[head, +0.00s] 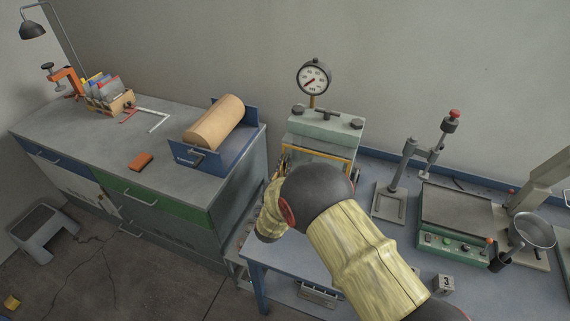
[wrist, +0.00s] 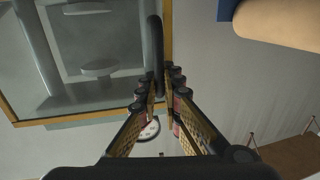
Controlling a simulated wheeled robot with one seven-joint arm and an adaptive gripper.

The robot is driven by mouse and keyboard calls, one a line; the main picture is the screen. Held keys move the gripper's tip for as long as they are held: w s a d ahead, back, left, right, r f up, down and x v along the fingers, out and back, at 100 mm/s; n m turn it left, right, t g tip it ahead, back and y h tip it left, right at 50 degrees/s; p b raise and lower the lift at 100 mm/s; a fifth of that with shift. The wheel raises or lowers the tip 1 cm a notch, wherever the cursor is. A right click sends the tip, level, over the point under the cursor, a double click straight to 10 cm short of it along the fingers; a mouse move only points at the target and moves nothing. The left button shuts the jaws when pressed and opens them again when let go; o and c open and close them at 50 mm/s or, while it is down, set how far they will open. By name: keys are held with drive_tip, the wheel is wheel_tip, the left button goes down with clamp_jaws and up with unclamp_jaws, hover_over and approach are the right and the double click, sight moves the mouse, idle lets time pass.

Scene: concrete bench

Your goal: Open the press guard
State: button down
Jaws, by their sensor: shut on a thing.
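The press (head: 325,128) is a grey-green machine with a round gauge on top. It stands at the back left of the blue-edged bench. Its guard (head: 322,156) has a yellow frame, and my arm hides most of it in the head view. In the wrist view, the guard (wrist: 85,117) is a yellow-framed clear panel with grey press parts behind it. A dark bar handle (wrist: 154,45) runs along the frame's side. My gripper (wrist: 162,82) is shut on this handle, with its fingers on either side. I cannot tell whether the guard is ajar.
A cabinet (head: 90,150) on the left bears a blue holder (head: 233,148) with a brown roll (head: 214,122), close beside the press. To the right stand a grey stand (head: 388,204) and a green-fronted scale (head: 452,240).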

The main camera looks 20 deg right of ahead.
drive_tip(key=shift+r, duration=0.25)
idle(0.4)
